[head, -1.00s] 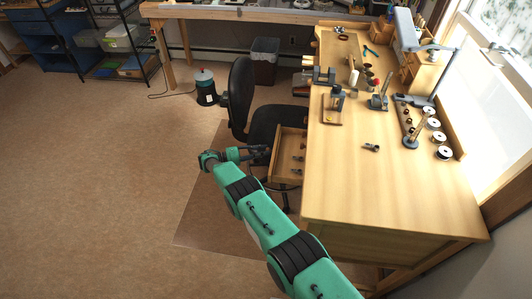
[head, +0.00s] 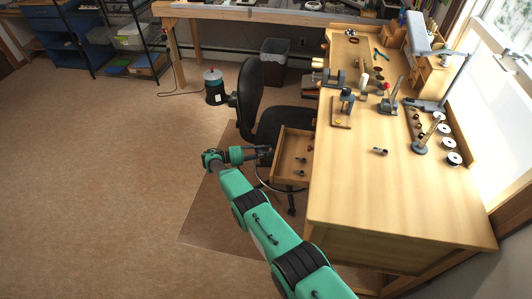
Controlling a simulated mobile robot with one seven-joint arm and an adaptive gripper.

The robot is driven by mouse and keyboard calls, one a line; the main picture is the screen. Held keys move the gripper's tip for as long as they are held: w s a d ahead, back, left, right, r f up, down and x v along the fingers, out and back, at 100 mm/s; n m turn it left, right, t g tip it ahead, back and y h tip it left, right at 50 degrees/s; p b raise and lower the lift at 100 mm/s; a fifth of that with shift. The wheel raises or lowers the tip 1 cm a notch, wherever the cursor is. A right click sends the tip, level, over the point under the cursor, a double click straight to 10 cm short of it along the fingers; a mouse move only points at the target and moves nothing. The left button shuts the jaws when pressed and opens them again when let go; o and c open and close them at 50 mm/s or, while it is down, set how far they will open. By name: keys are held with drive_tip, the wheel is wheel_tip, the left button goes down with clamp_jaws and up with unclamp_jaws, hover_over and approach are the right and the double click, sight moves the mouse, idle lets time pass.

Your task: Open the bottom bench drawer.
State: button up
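A pale wooden drawer (head: 293,157) sticks out from the left side of the wooden workbench (head: 400,205). It is pulled partly out, and a few small dark items lie in it. Other drawers of the bench are hidden under its top, so I cannot tell which level this one is. My green arm reaches up from the bottom of the head view and bends at its far end. My gripper (head: 266,151) is at the drawer's left front edge. It is small and dark here, and I cannot tell whether its fingers hold the handle.
A black office chair (head: 250,100) stands just behind the drawer and my gripper. Vises, spools and tools stand on the bench top. A black-and-white canister (head: 214,88) and a grey bin (head: 274,62) stand farther back. The floor to the left is clear.

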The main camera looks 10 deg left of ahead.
drive_tip(key=o, duration=0.4)
drive_tip(key=shift+o, duration=0.2)
drive_tip(key=shift+r, duration=0.1)
